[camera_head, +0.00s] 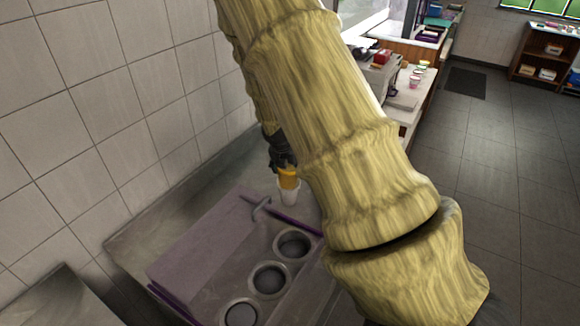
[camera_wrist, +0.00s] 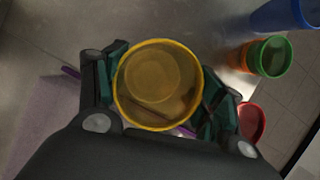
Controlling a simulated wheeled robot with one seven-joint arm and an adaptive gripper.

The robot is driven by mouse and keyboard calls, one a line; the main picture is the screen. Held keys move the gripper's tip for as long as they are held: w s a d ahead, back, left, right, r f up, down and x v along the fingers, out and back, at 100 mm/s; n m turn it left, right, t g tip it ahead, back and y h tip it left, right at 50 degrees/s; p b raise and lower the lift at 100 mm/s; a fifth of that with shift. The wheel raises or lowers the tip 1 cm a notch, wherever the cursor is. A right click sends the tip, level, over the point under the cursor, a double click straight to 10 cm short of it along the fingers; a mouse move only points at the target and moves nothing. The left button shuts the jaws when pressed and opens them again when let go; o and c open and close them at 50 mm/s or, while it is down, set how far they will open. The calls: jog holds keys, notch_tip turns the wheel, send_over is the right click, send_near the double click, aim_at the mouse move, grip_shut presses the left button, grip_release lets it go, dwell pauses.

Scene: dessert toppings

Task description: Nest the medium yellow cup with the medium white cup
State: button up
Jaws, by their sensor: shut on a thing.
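My gripper (camera_head: 283,167) is shut on the yellow cup (camera_head: 288,180), which is upright in the head view. The white cup (camera_head: 289,196) stands directly below the yellow cup, and the yellow cup's lower part is hidden in or behind the white cup's rim; I cannot tell how deep it sits. In the wrist view I look down into the round mouth of the yellow cup (camera_wrist: 157,86), with the fingers of my gripper (camera_wrist: 160,98) on either side of it. The white cup is hidden in that view.
A purple box-like cover (camera_head: 205,240) and a metal counter with round wells (camera_head: 268,280) lie in front of the cups. The wrist view shows a green cup (camera_wrist: 273,56), a blue cup (camera_wrist: 280,15) and a red cup (camera_wrist: 251,122) to the right. A tiled wall (camera_head: 110,110) bounds the left.

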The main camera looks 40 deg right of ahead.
jog(key=shift+w+f+b, duration=0.35)
jog(key=shift+f+b, duration=0.1)
jog(key=shift+f, duration=0.45)
jog(key=shift+s+d+f, duration=0.1)
jog(key=shift+s+f, duration=0.15)
jog(key=shift+s, duration=0.05)
jog(key=shift+w+f+b, duration=0.15)
jog(key=shift+f+b, duration=0.4)
jog(key=shift+f, duration=0.3)
jog(key=o, duration=1)
jog(key=shift+f, duration=0.1)
notch_tip(320, 180, up, 9)
jog(key=p, duration=0.7)
jog(key=shift+p, duration=0.35)
